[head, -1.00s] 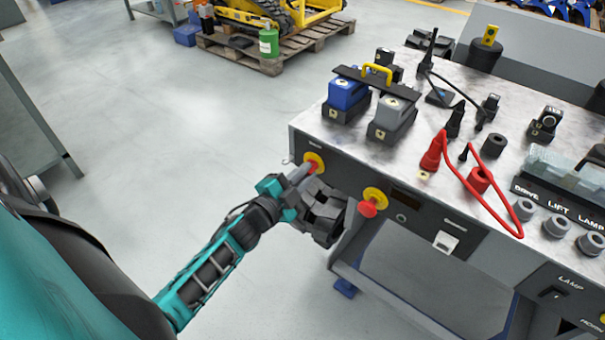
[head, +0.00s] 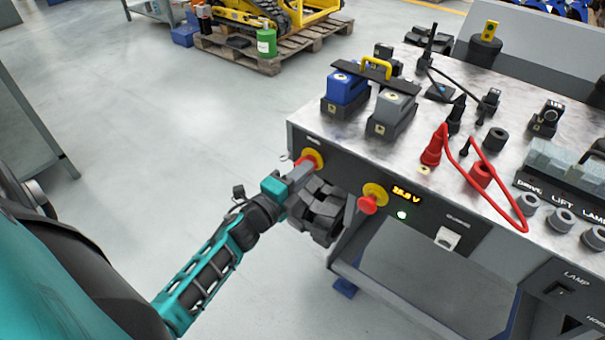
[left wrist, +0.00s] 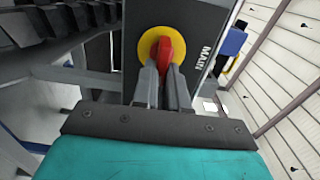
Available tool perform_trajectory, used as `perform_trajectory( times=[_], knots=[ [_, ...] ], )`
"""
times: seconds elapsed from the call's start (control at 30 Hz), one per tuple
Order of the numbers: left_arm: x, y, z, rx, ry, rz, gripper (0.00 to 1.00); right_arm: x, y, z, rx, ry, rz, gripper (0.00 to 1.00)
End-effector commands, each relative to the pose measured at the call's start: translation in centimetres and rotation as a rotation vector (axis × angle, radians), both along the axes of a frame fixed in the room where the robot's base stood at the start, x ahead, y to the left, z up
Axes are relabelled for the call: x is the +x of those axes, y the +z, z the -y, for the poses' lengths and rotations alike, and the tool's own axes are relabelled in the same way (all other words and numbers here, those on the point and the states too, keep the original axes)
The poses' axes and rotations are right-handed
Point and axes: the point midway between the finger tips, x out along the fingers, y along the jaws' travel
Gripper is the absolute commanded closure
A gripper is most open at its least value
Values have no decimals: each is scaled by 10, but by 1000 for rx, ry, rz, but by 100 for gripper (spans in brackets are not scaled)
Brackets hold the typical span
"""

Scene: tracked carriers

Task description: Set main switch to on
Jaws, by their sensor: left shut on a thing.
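The main switch (head: 310,159) is a red handle on a yellow round plate at the left end of the bench's front panel. In the left wrist view the main switch (left wrist: 164,50) sits beside the label MAIN, its red handle near upright with a slight tilt. My left gripper (head: 296,172) is shut on the red handle, one finger on each side; the fingers (left wrist: 163,82) hide its lower part. A display (head: 406,194) on the panel is lit and reads about 25 V, with a green lamp (head: 401,215) lit below it. My right gripper is not in view.
A red mushroom button (head: 368,204) on a yellow plate sticks out right of the switch. On the bench top stand a blue block (head: 347,88), a grey block (head: 390,113) and a red plug with cable (head: 432,150). The floor at left is clear.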

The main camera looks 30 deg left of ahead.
Motion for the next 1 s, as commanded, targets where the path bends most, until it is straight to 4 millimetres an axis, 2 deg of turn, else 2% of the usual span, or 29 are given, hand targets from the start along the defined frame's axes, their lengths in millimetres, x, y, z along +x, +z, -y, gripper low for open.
perform_trajectory(
  times=[0.43, 0.47, 0.7, 1.0],
  knots=[
    [0, -1, 0, 8, 0, 0, 100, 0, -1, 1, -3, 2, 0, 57],
    [0, -1, 0, 8, 0, 0, 84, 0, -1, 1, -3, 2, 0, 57],
    [0, 0, 0, 8, 0, 0, 62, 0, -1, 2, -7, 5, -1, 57],
    [-3, -1, 0, 7, 0, -1, 62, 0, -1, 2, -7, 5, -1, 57]
  ],
)
